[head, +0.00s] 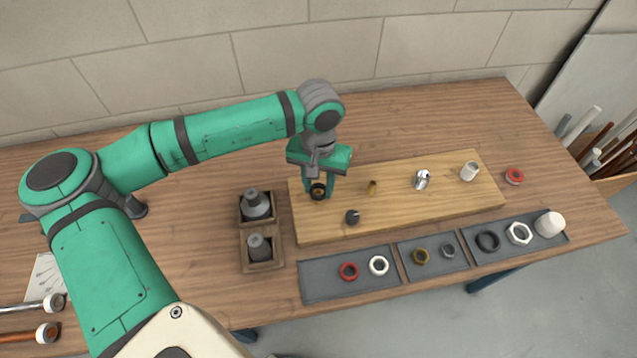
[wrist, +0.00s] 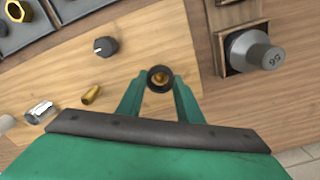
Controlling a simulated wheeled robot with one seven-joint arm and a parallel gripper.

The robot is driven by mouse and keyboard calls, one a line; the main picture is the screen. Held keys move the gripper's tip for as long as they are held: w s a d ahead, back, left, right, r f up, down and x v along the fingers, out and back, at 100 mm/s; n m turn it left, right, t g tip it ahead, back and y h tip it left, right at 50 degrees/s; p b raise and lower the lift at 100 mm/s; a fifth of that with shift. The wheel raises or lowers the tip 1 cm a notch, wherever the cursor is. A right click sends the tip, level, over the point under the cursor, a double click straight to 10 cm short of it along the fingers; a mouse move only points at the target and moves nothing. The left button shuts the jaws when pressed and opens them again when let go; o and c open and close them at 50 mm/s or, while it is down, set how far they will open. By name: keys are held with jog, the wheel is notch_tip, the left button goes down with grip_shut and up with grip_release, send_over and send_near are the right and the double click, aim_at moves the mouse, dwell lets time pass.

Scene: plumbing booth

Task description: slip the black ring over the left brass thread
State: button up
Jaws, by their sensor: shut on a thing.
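My gripper (head: 318,183) is shut on the black ring (head: 317,194), low over the left end of the wooden board (head: 405,212). In the wrist view the ring (wrist: 151,84) sits between the two fingertips (wrist: 160,82). The left brass thread (wrist: 160,77) shows inside the ring's opening, roughly centred. I cannot tell whether the ring is around the thread or just above it; the thread's lower part is hidden. A second, narrower brass piece (head: 371,188) stands to the right on the board, and also shows in the wrist view (wrist: 91,95).
A black knob (head: 352,217) is close by on the board. A chrome fitting (head: 422,181) and white fitting (head: 468,172) stand farther right. A wooden holder (head: 263,267) with grey weights is left of the board. Grey trays (head: 325,291) with rings and nuts lie in front.

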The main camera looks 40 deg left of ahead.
jog(key=o, duration=1.9)
jog(key=shift+r, duration=0.15)
jog(key=shift+r, duration=2.4)
jog(key=shift+s, duration=0.1)
